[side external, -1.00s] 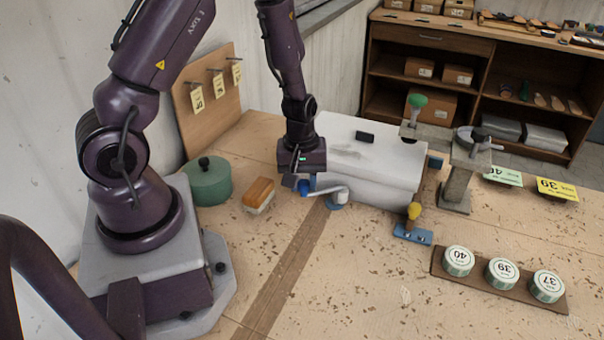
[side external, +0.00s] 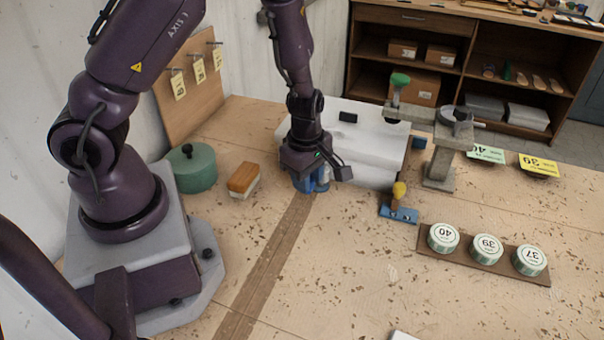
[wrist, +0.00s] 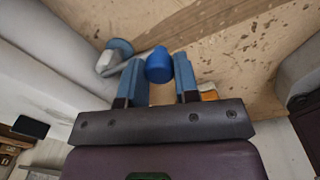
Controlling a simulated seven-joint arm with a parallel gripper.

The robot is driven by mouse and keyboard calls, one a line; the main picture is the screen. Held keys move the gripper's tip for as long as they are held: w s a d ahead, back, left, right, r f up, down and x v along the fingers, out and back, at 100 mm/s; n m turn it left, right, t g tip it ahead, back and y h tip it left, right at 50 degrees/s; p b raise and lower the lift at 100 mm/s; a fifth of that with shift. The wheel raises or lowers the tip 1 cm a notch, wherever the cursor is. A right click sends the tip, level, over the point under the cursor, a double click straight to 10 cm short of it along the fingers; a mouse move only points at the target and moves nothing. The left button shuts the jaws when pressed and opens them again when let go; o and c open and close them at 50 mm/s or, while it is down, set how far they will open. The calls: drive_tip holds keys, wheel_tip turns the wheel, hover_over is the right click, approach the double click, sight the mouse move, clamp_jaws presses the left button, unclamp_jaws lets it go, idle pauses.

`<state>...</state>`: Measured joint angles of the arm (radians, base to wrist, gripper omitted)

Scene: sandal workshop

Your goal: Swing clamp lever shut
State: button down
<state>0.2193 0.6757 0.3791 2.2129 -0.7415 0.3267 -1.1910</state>
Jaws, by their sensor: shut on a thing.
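The clamp lever is a short grey arm with a blue knob (wrist: 158,66), and its round blue-grey pivot (wrist: 120,47) sits beside the white block (wrist: 70,62) in the wrist view. My gripper (wrist: 160,72) has its two blue fingers on either side of the knob and is shut on it. In the side external view my gripper (side external: 311,186) is low over the bench at the front left of the white block (side external: 375,160). There the gripper hides most of the lever, so its exact angle cannot be told.
A brush (side external: 243,180) and a green pot (side external: 191,169) stand left of my gripper. To the right are a blue fixture with a yellow knob (side external: 399,202), a grey stand (side external: 440,165) and a board (side external: 480,266) with numbered tins. The front bench is mostly clear.

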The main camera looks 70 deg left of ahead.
drive_tip(key=shift+w+d+n, duration=0.2)
drive_tip(key=shift+d+n, duration=0.05)
drive_tip(key=shift+n, duration=0.15)
drive_tip(key=c, duration=1.1)
unclamp_jaws()
drive_tip(key=r, duration=1.3)
drive_tip(key=shift+s+d, duration=0.1)
drive_tip(key=shift+s, duration=0.2)
